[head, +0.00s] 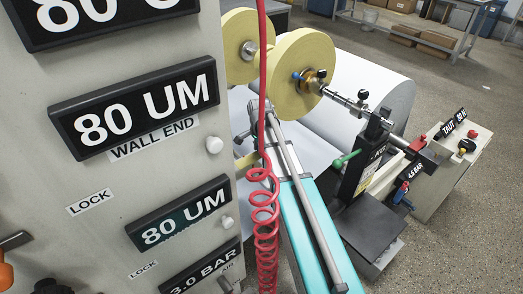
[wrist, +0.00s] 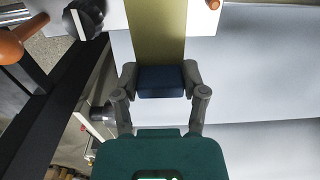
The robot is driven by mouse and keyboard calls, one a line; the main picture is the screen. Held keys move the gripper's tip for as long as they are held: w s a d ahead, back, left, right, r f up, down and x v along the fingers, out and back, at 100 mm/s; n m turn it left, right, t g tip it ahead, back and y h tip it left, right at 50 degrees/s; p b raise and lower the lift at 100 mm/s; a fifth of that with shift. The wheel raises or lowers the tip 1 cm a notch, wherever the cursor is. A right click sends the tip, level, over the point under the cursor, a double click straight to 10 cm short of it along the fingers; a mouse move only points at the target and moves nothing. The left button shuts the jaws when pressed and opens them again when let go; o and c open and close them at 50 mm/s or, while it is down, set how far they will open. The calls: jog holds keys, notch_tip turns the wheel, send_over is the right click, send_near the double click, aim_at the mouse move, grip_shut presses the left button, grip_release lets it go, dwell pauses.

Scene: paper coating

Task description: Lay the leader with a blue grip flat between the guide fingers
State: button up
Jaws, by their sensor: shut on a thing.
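In the wrist view my gripper (wrist: 160,76) is shut on the dark blue grip (wrist: 160,88), with one grey finger on each side of it. The leader (wrist: 156,32), a flat olive-yellow strip, runs from the grip to the top edge of the picture. A pale grey sheet or web surface lies behind it. In the head view a small piece of yellow strip (head: 246,160) shows left of the red coiled hose; I cannot tell whether it is the leader. My gripper cannot be made out there. I cannot pick out the guide fingers for certain in either view.
A grey panel (head: 105,190) with black display plates fills the left of the head view. The red coiled hose (head: 265,215) hangs beside it. Two yellow rolls (head: 300,80) and a large white roll (head: 375,90) stand behind. A black knob (wrist: 88,18) is left of the strip.

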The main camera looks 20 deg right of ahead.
aim_at(249, 159)
jog(key=shift+w+a+f, duration=0.25)
jog(key=shift+w+f, duration=0.15)
jog(key=shift+w, duration=0.15)
jog(key=shift+w+a+f+b, duration=0.1)
jog(key=shift+a+f+b, duration=0.15)
jog(key=shift+a, duration=0.15)
jog(key=shift+w+a+f+b, duration=0.1)
jog(key=shift+a+b, duration=0.15)
jog(key=shift+a, duration=0.15)
jog(key=shift+s+a+f+b, duration=0.2)
jog(key=shift+s+a, duration=0.05)
jog(key=shift+a, duration=0.25)
jog(key=shift+s+a+f+b, duration=0.15)
jog(key=shift+s+a+b, duration=0.1)
jog(key=shift+a, duration=0.2)
jog(key=shift+f+b, duration=0.4)
jog(key=shift+f, duration=0.05)
jog(key=shift+s+f, duration=0.15)
jog(key=shift+s+b, duration=0.1)
jog(key=shift+b, duration=0.35)
jog(key=shift+c, duration=0.8)
jog(key=shift+o, duration=1.4)
jog(key=shift+f, duration=0.35)
jog(key=o, duration=1)
jog(key=shift+a, duration=0.1)
jog(key=shift+o, duration=0.2)
